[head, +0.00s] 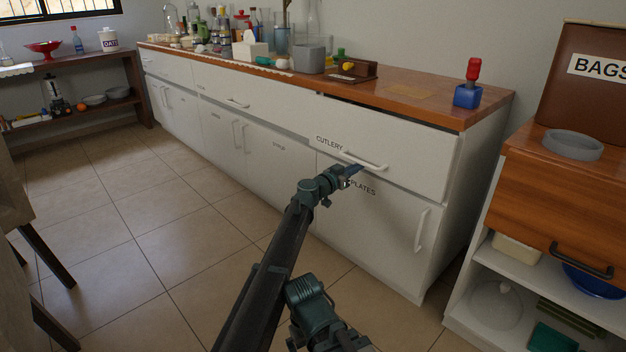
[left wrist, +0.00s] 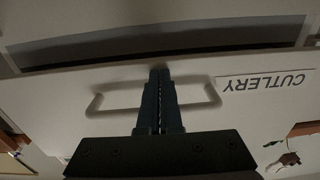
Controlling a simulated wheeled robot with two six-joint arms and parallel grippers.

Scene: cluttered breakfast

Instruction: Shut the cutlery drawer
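The cutlery drawer (head: 405,152) is the white top drawer at the right end of the long counter, labelled CUTLERY. A dark gap above its front shows that it stands a little open. The gap also shows in the left wrist view, above the drawer front (left wrist: 255,110). Its white bar handle (head: 372,166) also shows in the left wrist view (left wrist: 112,111). My left gripper (head: 354,170) is at the handle, with its fingers (left wrist: 160,75) together and pointing at the drawer front. The fingers cover the middle of the handle; I cannot tell whether they touch it.
The plates cupboard (head: 375,220) below is shut. A red-and-blue bottle-like object (head: 468,90) stands on the counter above the drawer. A wooden cabinet (head: 560,205) stands to the right. The tiled floor (head: 150,240) to the left is clear.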

